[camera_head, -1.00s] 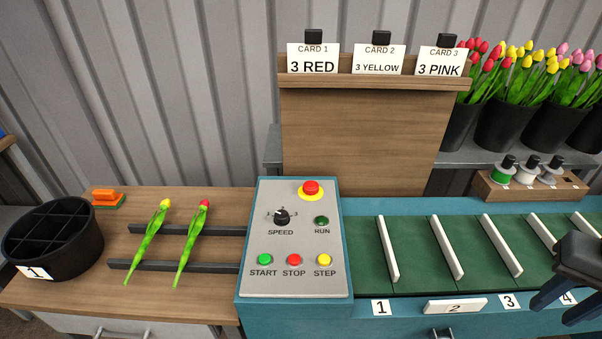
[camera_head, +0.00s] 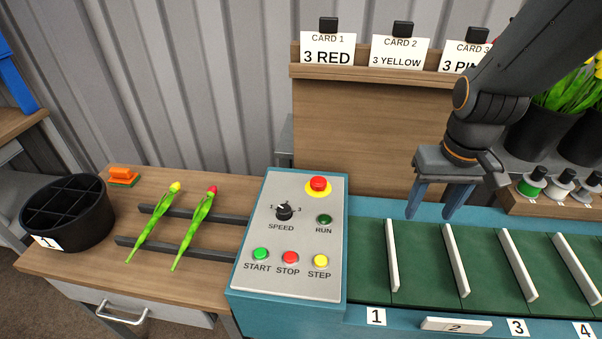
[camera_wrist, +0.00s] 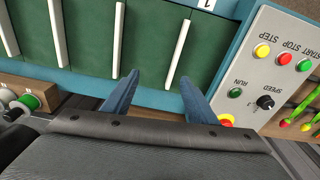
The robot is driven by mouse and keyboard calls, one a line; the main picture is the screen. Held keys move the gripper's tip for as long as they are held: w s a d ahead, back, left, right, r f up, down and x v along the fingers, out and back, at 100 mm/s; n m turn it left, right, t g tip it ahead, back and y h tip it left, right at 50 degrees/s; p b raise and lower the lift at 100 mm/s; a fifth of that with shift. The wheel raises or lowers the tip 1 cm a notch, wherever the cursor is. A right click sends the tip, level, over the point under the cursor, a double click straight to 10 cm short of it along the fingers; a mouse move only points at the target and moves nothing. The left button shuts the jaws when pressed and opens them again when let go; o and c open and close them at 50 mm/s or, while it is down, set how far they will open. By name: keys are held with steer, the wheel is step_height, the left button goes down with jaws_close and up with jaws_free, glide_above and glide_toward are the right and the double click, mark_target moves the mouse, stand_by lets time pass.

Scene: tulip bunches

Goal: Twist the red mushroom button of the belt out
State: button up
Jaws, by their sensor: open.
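The red mushroom button (camera_head: 318,183) sits on a yellow ring at the top right of the grey control panel (camera_head: 262,226). In the wrist view the button (camera_wrist: 226,122) shows at the lower right, partly hidden behind a finger of my gripper. My gripper (camera_head: 440,212) is open and empty, its blue fingers pointing down above the back of the green belt (camera_head: 425,280), to the right of the panel and apart from the button. It also shows in the wrist view (camera_wrist: 158,90).
The panel also has a black speed knob (camera_head: 284,211), a RUN lamp (camera_head: 324,219) and START, STOP and STEP buttons. White dividers (camera_head: 456,260) stand on the belt. Two tulips (camera_head: 195,228) lie left of the panel beside a black bucket (camera_head: 68,215). A wooden card board (camera_head: 370,120) rises behind.

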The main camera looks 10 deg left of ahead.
steer(key=w+a+n, duration=0.4)
steer(key=w+a, duration=0.4)
steer(key=n+g, duration=0.1)
steer(key=n, duration=0.5)
glide_above(318, 180)
steer(key=shift+d+r+p, duration=0.1)
steer(key=shift+d+p, duration=0.15)
steer(key=shift+p, duration=0.2)
steer(key=shift+a+f, duration=0.2)
steer(key=shift+a, duration=0.05)
steer(key=shift+f+p, duration=1.1)
steer(key=shift+f, duration=2.6)
steer(key=c, duration=1.1)
